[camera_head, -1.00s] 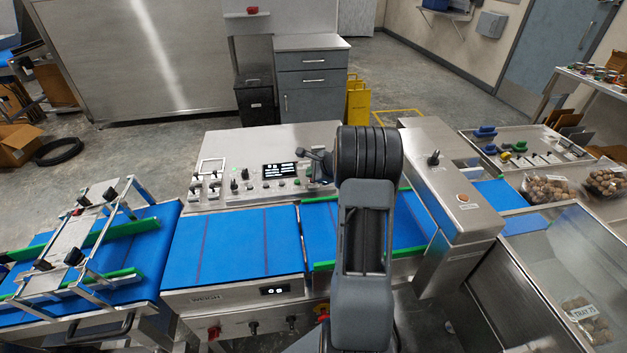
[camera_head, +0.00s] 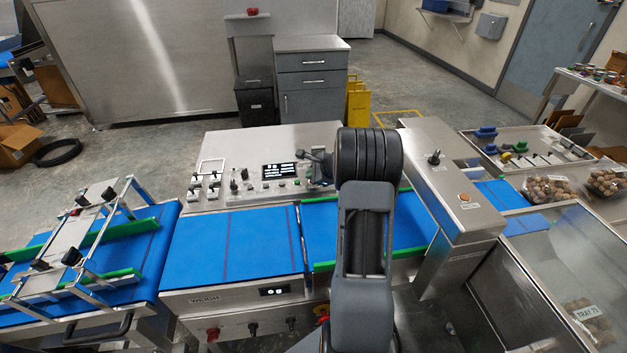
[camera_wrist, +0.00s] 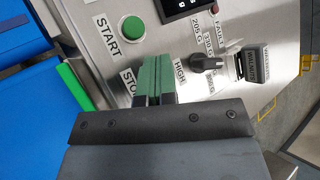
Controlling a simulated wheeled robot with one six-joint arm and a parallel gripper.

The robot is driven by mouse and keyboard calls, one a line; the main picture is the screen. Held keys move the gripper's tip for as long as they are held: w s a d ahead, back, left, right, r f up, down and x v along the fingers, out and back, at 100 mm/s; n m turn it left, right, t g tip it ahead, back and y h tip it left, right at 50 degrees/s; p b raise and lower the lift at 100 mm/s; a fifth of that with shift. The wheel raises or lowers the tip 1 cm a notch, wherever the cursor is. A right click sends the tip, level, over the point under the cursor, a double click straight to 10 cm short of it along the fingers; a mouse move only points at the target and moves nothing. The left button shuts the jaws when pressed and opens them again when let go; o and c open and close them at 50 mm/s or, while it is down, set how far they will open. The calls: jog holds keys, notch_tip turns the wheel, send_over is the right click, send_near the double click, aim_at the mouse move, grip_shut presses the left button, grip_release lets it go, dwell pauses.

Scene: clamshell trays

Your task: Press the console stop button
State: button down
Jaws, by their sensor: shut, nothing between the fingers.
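The steel console panel (camera_head: 240,140) stands behind the blue belts in the head view. In the wrist view, a round green START button (camera_wrist: 133,28) sits at the upper left of the panel. The STOP label (camera_wrist: 129,86) lies below it, partly covered by my fingers. The stop button itself is hidden, and I cannot tell whether my fingers touch it. My gripper (camera_wrist: 152,70) is shut and empty, its green-padded fingertips close over the panel beside the STOP label.
A dark selector knob (camera_wrist: 208,64) and a black rocker-like control (camera_wrist: 256,63) sit right of my fingers in the wrist view. A display (camera_head: 280,170) is on the panel. The blue weigh belt (camera_head: 205,245) runs in front. A steel housing (camera_head: 450,190) stands to the right.

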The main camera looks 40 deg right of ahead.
jog(key=shift+r, duration=0.1)
jog(key=shift+r+p, duration=0.5)
jog(key=shift+r, duration=0.2)
jog(key=shift+r, duration=0.1)
jog(key=shift+r+p, duration=1.9)
jog(key=shift+r, duration=0.55)
jog(key=shift+f, duration=0.1)
